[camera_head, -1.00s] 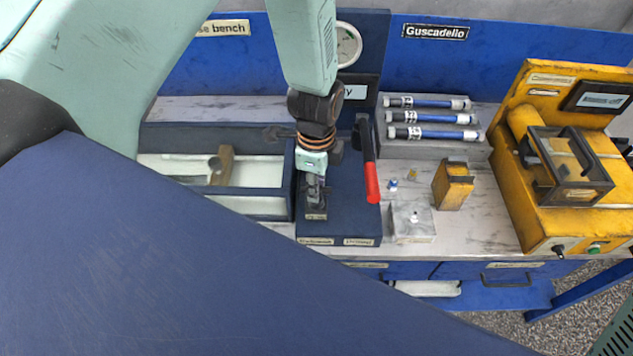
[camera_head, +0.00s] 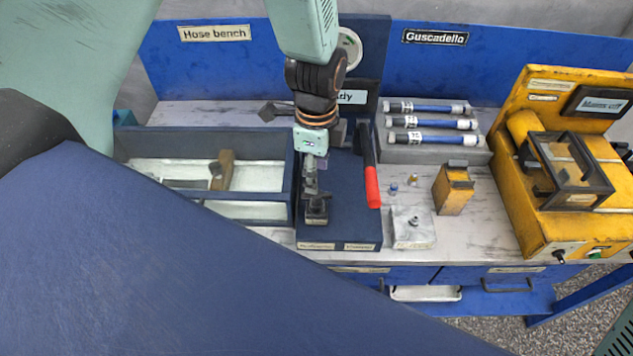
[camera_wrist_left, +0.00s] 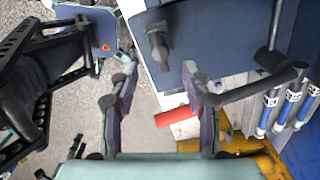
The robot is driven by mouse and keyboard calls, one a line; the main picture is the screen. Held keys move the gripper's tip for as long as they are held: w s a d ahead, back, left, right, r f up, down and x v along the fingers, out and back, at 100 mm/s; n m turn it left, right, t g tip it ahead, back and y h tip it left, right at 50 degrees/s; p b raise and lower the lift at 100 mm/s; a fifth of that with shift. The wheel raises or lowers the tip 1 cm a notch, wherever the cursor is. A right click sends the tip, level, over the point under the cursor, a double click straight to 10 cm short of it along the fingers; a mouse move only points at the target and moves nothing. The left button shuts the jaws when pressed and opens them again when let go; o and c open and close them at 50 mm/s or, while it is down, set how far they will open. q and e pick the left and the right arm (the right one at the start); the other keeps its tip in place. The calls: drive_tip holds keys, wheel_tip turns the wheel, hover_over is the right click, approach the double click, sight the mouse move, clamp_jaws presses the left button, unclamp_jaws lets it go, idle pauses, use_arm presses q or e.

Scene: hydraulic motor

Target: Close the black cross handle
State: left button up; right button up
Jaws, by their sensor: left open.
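A small dark handle, which looks like the black cross handle (camera_head: 316,212), stands at the near left of the dark blue block (camera_head: 345,215). In the left wrist view it is a dark knob with a short stem (camera_wrist_left: 156,45), upper middle; its exact shape is hard to tell. My left gripper (camera_head: 313,185) points down, just above or in front of it, and partly covers it. In the left wrist view my left gripper (camera_wrist_left: 158,88) has its fingers spread, with nothing between the tips. I cannot tell whether it touches the handle. My right gripper is in no view.
A red-gripped black lever (camera_head: 372,188) lies close right of the gripper; its grip also shows in the left wrist view (camera_wrist_left: 173,115). Left is an open tray (camera_head: 290,190). Right are a grey block (camera_head: 414,238), a yellow block (camera_head: 452,192) and a yellow machine (camera_head: 540,235).

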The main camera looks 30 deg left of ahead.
use_arm(q)
wheel_tip(320, 180, up, 6)
idle(0.6)
drive_tip(key=s+a+f+n, duration=0.2)
drive_tip(key=s+f+n, duration=0.7)
drive_tip(key=f, duration=0.5)
drive_tip(key=s+f+n, duration=0.3)
drive_tip(key=s+n, duration=0.1)
drive_tip(key=s, duration=0.4)
drive_tip(key=s+f+n, duration=0.3)
drive_tip(key=s, duration=0.5)
wheel_tip(320, 180, down, 21)
drive_tip(key=b, duration=2)
drive_tip(key=shift+d+r, duration=0.15)
drive_tip(key=shift+r, duration=0.05)
